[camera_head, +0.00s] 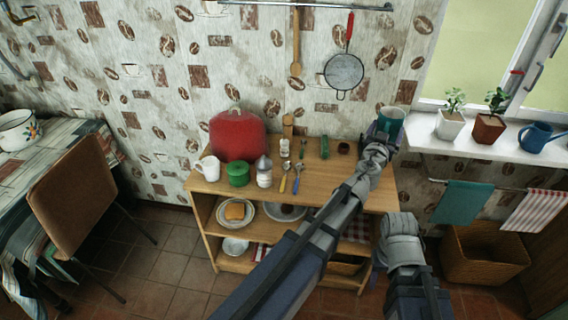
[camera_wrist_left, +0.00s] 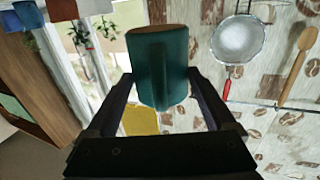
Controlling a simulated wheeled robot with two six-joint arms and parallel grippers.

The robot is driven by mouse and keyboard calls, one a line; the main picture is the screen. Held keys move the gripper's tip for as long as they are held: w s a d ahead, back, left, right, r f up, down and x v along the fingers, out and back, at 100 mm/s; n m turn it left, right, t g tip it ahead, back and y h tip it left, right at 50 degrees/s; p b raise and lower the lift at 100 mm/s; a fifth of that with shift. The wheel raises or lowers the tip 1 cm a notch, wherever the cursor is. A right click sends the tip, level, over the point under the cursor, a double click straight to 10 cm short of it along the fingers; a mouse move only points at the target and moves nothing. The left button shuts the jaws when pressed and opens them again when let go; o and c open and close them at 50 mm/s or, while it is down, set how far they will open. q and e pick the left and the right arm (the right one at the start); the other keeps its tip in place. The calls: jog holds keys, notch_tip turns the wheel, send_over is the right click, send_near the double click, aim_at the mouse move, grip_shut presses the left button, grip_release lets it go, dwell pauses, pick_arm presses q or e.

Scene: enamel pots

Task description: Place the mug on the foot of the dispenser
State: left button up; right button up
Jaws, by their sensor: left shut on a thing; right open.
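A teal mug (camera_head: 392,117) is in the jaws of my left gripper (camera_head: 384,130), above the right back end of the wooden shelf unit (camera_head: 340,190). In the left wrist view the mug (camera_wrist_left: 160,70) sits between the two fingers of my left gripper (camera_wrist_left: 160,90), which are shut on it. My right gripper (camera_head: 403,225) is lower, in front of the unit's right end; its fingers are hard to make out, but it is open. I cannot clearly pick out a dispenser; a large red rounded object (camera_head: 237,135) stands at the unit's back left.
A white mug (camera_head: 208,168), a green tin (camera_head: 238,174), a white-topped jar (camera_head: 264,172) and spoons (camera_head: 290,177) stand or lie on the unit. Potted plants (camera_head: 450,124) and a blue watering can (camera_head: 536,137) are on the windowsill at right. A sieve (camera_head: 344,72) hangs on the wall.

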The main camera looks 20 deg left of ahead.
pick_arm(q)
jog(key=w+a+f+n+y+b, duration=0.2)
jog(key=a+f+y+b, duration=0.1)
jog(key=a+f+b, duration=0.65)
jog(key=n+y+b, duration=0.2)
jog(key=y+b, duration=0.1)
jog(key=b, duration=0.5)
send_over(313, 182)
notch_tip(313, 182, down, 9)
jog(key=shift+g, duration=0.3)
notch_tip(313, 182, down, 10)
jog(key=b, duration=1)
jog(key=shift+r, duration=0.25)
jog(key=shift+f, duration=0.15)
jog(key=o, duration=1.3)
jog(key=shift+c, duration=0.2)
jog(key=shift+o, duration=0.8)
